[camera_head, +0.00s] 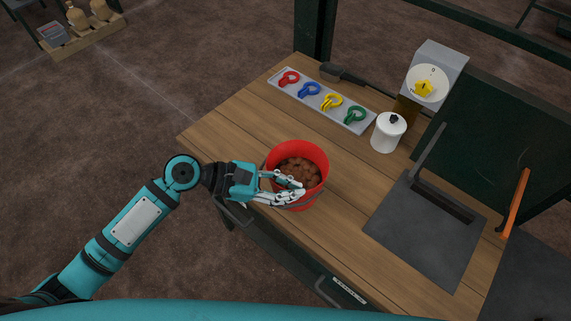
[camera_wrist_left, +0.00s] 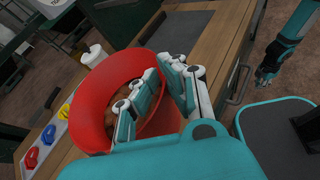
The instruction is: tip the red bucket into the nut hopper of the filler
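The red bucket (camera_head: 312,155) stands upright on the wooden table, with brown nuts (camera_head: 298,172) inside. My left gripper (camera_head: 303,189) is at the bucket's near rim, one finger over the inside and one at the outside. Its fingertips are close together and appear shut on the bucket wall. In the left wrist view the bucket (camera_wrist_left: 90,105) fills the middle, and red wall shows between the fingers (camera_wrist_left: 158,66). My right gripper (camera_wrist_left: 266,75) appears small at the upper right there, clear of the table; its fingers are too small to read. I cannot make out the nut hopper.
A tray (camera_head: 357,126) with red, blue, yellow and green clips lies at the back. A white lidded pot (camera_head: 388,133), a grey dial box (camera_head: 436,73) and a dark flat plate (camera_head: 425,235) are to the right. Bare wood lies in front of the plate.

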